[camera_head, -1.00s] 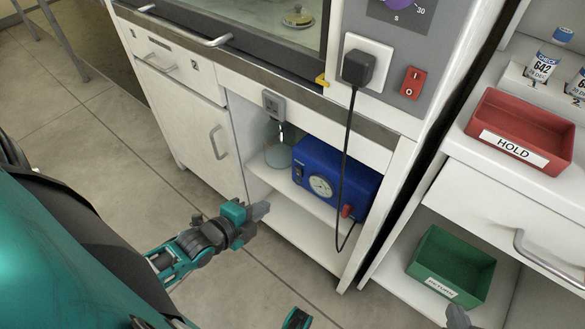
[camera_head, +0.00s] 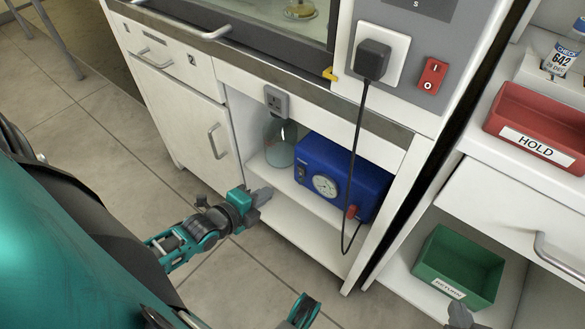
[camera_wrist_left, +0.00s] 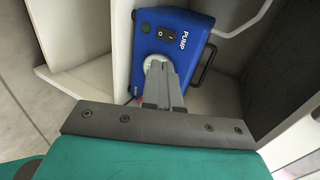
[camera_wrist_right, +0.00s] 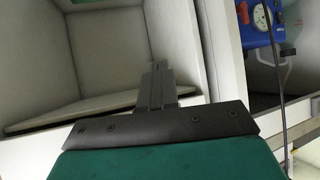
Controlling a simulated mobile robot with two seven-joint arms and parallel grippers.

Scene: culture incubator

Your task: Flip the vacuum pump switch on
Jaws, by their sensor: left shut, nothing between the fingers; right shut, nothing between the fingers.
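The blue vacuum pump (camera_head: 345,170) stands on the cabinet shelf, with a round gauge on its front. Its dark rocker switch (camera_wrist_left: 163,26) shows in the left wrist view beside the word PUMP. The switch also appears as a small dark patch at the pump's left end in the head view (camera_head: 300,172). My left gripper (camera_head: 264,194) is shut and empty, in front of the shelf and left of the pump, apart from it. In the left wrist view its fingers (camera_wrist_left: 163,70) cover part of the pump front. My right gripper (camera_head: 458,316) is shut and empty near the green box.
A glass bottle (camera_head: 281,143) stands left of the pump. A black cord (camera_head: 353,160) hangs from the wall plug (camera_head: 373,58) in front of the pump. A red I/O switch (camera_head: 432,75) is on the upper panel. The green RETURN box (camera_head: 458,262) and red HOLD tray (camera_head: 540,125) are right.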

